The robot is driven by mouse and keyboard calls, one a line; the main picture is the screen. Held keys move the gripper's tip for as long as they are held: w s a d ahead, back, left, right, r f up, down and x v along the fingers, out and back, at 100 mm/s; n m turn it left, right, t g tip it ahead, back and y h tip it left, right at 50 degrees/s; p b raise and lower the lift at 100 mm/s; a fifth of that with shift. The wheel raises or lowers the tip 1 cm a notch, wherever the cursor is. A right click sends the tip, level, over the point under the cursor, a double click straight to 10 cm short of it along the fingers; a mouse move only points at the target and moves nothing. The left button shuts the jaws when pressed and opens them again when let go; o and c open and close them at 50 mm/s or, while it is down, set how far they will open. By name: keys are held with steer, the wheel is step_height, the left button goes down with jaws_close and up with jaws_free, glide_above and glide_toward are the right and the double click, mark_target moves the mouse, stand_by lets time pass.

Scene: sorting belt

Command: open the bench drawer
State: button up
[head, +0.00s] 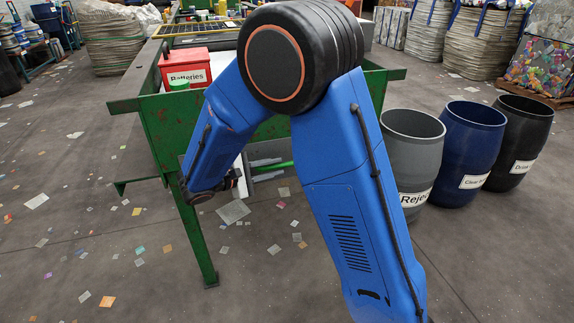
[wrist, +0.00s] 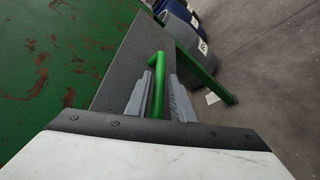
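The green bench (head: 225,137) stands in front of me, with rusty patches on its side. In the wrist view a dark grey drawer front (wrist: 117,62) shows beside the rust-marked green panel. Its green bar handle (wrist: 157,75) runs between the two grey fingers of my gripper (wrist: 160,97). The fingers stand apart on either side of the bar, with a narrow gap at the right finger. In the head view my gripper (head: 268,170) is low beside the bench, with the green handle (head: 280,167) between its fingers.
A red batteries box (head: 184,67) stands on the bench. Grey (head: 412,150), blue (head: 466,150) and black (head: 518,140) barrels stand to the right. A green bench leg (head: 200,240) is left of my arm. Scraps litter the otherwise open floor.

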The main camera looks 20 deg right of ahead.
mark_target(281, 166)
steer(key=shift+x, duration=2.75)
jaws_close()
